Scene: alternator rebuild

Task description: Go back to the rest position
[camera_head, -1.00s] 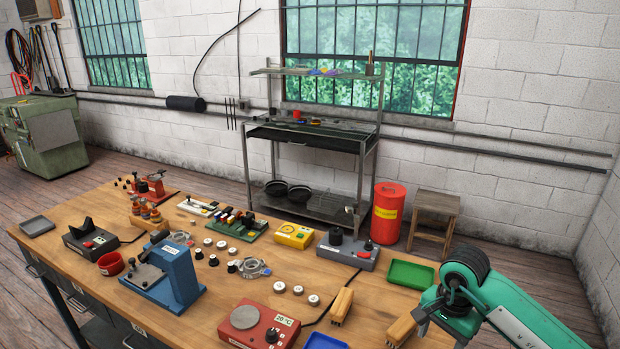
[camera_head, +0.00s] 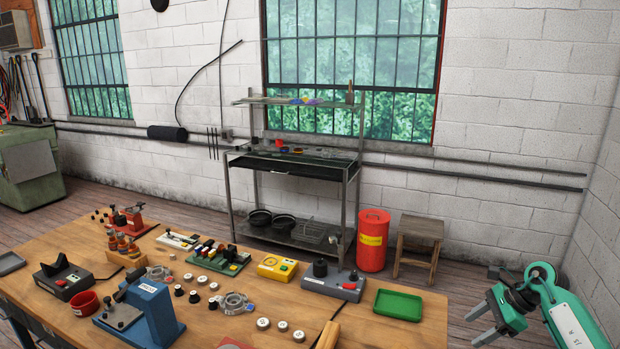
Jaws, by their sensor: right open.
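My right gripper (camera_head: 483,328) shows at the lower right, beyond the right edge of the workbench. Its grey fingers are apart, with nothing between them. The green arm behind it comes in from the right edge. The wooden workbench (camera_head: 240,292) fills the lower left and middle, and the gripper is clear of it. My left gripper is not in view.
A green tray (camera_head: 398,305) lies near the bench's right edge, closest to the gripper. A grey box (camera_head: 332,285) and a blue press (camera_head: 150,312) stand on the bench. A red bin (camera_head: 373,240) and wooden stool (camera_head: 418,246) stand behind it.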

